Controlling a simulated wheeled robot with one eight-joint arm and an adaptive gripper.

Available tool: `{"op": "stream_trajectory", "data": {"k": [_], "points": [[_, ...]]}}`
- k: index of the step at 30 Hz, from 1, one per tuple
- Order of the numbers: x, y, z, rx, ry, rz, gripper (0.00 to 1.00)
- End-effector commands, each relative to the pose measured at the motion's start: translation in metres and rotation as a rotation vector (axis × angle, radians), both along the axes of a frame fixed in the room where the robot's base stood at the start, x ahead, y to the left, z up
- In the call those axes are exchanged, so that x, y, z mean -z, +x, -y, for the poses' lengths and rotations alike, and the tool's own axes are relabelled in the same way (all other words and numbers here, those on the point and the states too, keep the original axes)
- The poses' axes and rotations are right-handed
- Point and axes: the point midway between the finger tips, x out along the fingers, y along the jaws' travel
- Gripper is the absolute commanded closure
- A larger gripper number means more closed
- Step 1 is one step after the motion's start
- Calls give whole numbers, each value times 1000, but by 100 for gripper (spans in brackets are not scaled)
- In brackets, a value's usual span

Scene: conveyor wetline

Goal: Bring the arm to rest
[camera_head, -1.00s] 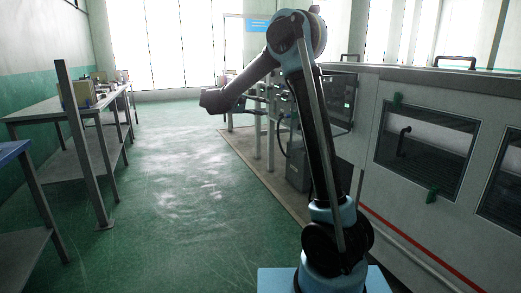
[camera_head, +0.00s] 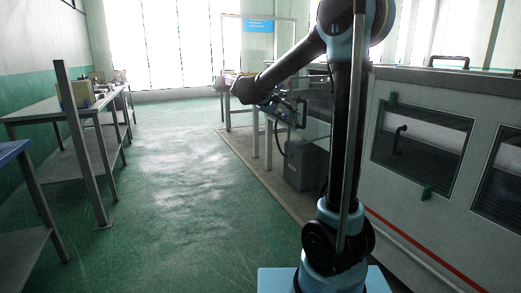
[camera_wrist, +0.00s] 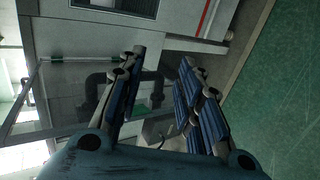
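My arm (camera_head: 345,130) stands at the right of the head view, its lower link nearly upright. Its upper link slopes down left to the wrist, at about the height of the machine's top. My gripper (camera_wrist: 162,58) shows in the wrist view with its two blue-padded fingers apart and nothing between them. In the head view my gripper (camera_head: 292,106) is small and partly lost against the machinery behind. The wrist view looks past the fingers at grey machine panels and the green floor.
A long grey machine (camera_head: 430,85) with dark windows runs along the right, close to my arm. Workbenches (camera_head: 55,107) line the left, with boxes on the far one. The green floor (camera_head: 185,190) between is clear.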

Motion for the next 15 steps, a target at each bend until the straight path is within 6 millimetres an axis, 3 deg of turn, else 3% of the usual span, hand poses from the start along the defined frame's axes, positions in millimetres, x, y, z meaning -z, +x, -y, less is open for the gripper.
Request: {"op": "stream_trajectory", "data": {"k": [1, 6, 15], "points": [[3, -13, 14, 10, 30, -11, 68], [20, -56, 47, 33, 140, -46, 68], [58, -135, 87, 77, 338, -84, 68]]}}
